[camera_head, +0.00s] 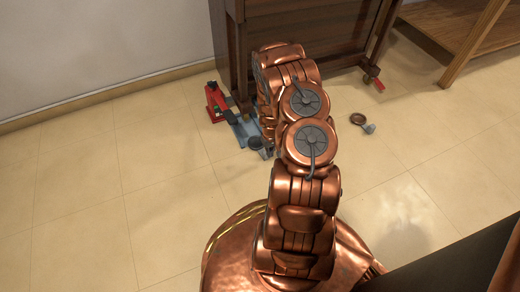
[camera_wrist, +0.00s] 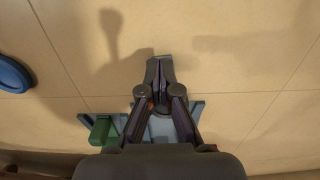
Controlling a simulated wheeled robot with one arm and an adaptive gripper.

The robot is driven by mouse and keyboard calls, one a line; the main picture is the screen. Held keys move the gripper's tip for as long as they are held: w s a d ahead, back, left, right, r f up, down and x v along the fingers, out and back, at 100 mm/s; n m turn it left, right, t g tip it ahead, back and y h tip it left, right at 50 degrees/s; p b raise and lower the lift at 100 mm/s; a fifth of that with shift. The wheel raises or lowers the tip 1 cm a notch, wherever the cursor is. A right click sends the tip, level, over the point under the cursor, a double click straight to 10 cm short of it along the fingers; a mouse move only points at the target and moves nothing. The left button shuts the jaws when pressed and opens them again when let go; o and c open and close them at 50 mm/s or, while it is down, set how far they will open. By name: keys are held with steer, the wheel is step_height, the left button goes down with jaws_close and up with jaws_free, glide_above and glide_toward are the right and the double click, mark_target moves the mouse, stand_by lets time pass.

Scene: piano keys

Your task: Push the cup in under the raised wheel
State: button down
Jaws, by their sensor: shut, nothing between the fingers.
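My gripper (camera_wrist: 159,62) is shut and empty in the wrist view, its fingertips together above the tiled floor. A round blue dish-like thing (camera_wrist: 12,74) lies at the left edge of that view, apart from the fingers and partly cut off; it may be the cup. In the head view my copper arm hides most of the gripper and the floor around it. The brown piano (camera_head: 292,42) stands behind the arm, with a red jack (camera_head: 214,101) at its near left corner. The raised wheel is not clearly visible. I cannot pick out the cup surely in the head view.
Blue-grey flat pieces (camera_head: 240,127) lie by the jack. A green block (camera_wrist: 103,130) shows beside the gripper. A small brown round object (camera_head: 357,119) lies on the floor to the right. A red wedge (camera_head: 378,84) sits by the piano's right end. The left floor is clear.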

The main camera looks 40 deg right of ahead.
mark_target(256, 138)
steer(key=shift+f+b, duration=1.35)
steer(key=shift+f, duration=1.4)
steer(key=shift+w, duration=0.15)
steer(key=w+b, duration=0.1)
steer(key=w+d+b, duration=0.1)
steer(key=b, duration=0.1)
steer(key=shift+w+f, duration=0.15)
steer(key=shift+w, duration=0.3)
steer(key=shift+w+d+r, duration=0.1)
steer(key=shift+w+d, duration=0.55)
steer(key=shift+w, duration=1.2)
steer(key=shift+w+d+r, duration=0.1)
steer(key=shift+w+d, duration=0.55)
steer(key=shift+w, duration=1.25)
steer(key=shift+w+d, duration=0.65)
steer(key=shift+w, duration=1.2)
steer(key=shift+s+p, duration=0.1)
steer(key=shift+p, duration=0.2)
steer(key=shift+s+a+p, duration=0.1)
steer(key=shift+s+p, duration=0.2)
steer(key=shift+p, duration=0.15)
